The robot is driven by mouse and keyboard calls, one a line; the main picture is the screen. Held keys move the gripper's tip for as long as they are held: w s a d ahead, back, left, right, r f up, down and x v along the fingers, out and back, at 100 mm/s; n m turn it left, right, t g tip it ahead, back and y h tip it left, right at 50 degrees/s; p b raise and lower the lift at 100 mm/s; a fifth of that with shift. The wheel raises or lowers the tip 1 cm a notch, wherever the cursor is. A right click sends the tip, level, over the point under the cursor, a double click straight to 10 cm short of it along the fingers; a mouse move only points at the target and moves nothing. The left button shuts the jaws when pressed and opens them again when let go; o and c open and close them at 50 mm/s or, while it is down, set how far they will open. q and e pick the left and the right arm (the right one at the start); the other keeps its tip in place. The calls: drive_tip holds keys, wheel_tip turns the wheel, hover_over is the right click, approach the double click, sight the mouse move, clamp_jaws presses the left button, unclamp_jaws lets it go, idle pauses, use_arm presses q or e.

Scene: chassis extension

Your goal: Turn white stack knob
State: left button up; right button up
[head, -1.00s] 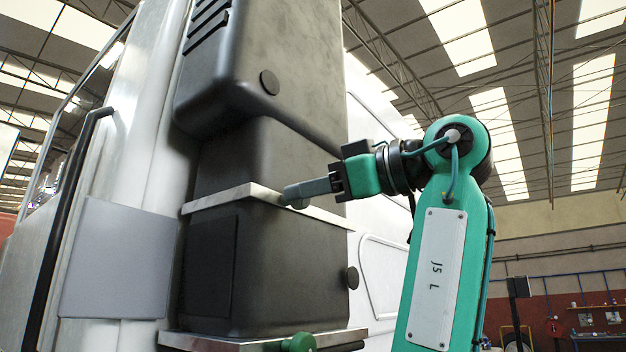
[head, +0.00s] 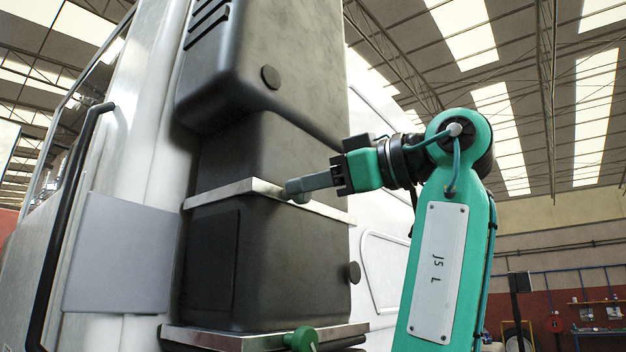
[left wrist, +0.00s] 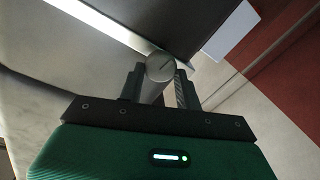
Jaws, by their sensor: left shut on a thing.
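A round grey knob (left wrist: 160,66) with a dark line across its end face sits between the two fingers in the left wrist view. My left gripper (head: 305,187) is shut on it, one finger on each side. In the head view the fingers reach left to the front of the dark grey stack (head: 268,258), at the metal strip (head: 250,190) between its boxes. There the fingers mostly hide the knob; only a small rounded end (head: 299,197) shows. My right gripper is not in view.
Dark round knobs stand on the upper box (head: 270,77) and on the lower box's right edge (head: 354,272). A green knob (head: 301,339) is at the stack's base. A black handrail (head: 70,210) runs at the left on the white body.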

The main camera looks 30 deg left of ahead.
use_arm(q)
drive_tip(key=shift+w, duration=0.1)
drive_tip(key=o, duration=0.9)
drive_tip(key=shift+o, duration=0.3)
drive_tip(key=shift+w+f, duration=0.1)
drive_tip(key=shift+w, duration=0.2)
drive_tip(key=d+p, duration=0.5)
drive_tip(key=d, duration=0.8)
drive_tip(key=shift+w+d, duration=0.2)
drive_tip(key=shift+d, duration=0.1)
